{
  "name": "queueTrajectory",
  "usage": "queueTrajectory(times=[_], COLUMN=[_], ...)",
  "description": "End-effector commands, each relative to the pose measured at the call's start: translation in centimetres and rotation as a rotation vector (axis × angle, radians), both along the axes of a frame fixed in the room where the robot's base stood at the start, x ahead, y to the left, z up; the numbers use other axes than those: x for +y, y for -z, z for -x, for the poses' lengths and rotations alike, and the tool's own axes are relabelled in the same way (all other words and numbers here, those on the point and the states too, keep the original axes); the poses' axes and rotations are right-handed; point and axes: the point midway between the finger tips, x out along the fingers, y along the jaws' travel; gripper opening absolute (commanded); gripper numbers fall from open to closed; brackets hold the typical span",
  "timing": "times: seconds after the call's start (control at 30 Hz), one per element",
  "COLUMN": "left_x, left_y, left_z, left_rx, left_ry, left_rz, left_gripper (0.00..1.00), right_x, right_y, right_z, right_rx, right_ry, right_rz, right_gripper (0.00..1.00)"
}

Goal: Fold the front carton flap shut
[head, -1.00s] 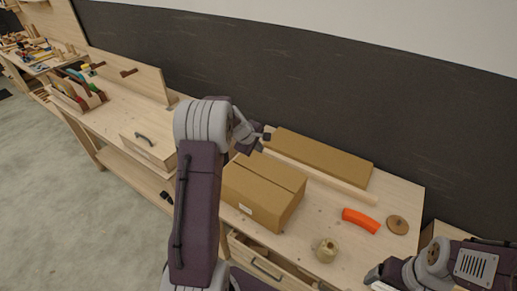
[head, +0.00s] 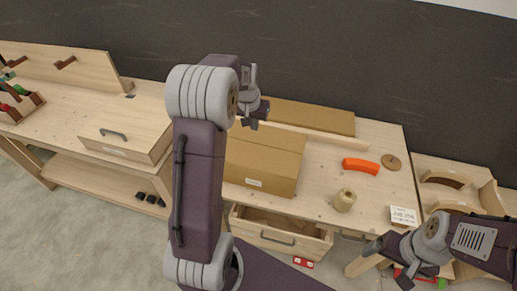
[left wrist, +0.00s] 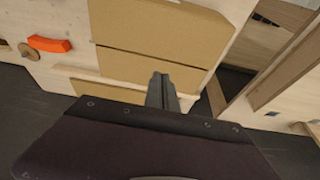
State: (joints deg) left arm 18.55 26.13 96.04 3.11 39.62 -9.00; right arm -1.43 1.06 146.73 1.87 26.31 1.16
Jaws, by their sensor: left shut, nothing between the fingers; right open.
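The brown cardboard carton (head: 262,178) stands on the wooden workbench. Its top shows two panels that look flat, meeting at a seam; the front panel (head: 262,158) is on the near side. My left arm hides the carton's left end. In the left wrist view, both top panels show, the front flap (left wrist: 165,25) above and the back one (left wrist: 140,72) below. My left gripper (head: 250,123) is shut and empty, over the carton's back part; its fingers also show in the left wrist view (left wrist: 162,88). I cannot tell if they touch it. My right gripper (head: 387,264) is open at the lower right, away from the carton.
A long brown box (head: 310,115) and a wooden strip lie behind the carton. An orange curved piece (head: 361,165), a wooden disc (head: 391,161) and a tan pot (head: 345,200) stand to the right. An open drawer (head: 283,230) juts out below the carton.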

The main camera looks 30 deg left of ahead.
Motion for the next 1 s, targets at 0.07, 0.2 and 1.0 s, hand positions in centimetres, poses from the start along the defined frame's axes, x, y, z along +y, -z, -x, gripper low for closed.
queueTrajectory(times=[0.07,0.2,1.0], left_x=[-0.2,-0.3,0.3], left_y=[0.3,0.2,12.9], left_z=[-0.1,-0.2,-3.7], left_rx=[-0.005,-0.005,-0.005], left_ry=[0.003,0.004,0.002], left_rz=[0.000,0.001,0.003], left_gripper=[0.00,0.00,0.00], right_x=[0.0,0.0,0.0], right_y=[0.5,0.3,-2.7], right_z=[-0.1,-0.1,0.0], right_rx=[-0.001,-0.001,-0.001], right_ry=[0.000,0.000,0.000], right_rz=[0.000,0.000,0.000], right_gripper=[0.85,0.85,0.85])
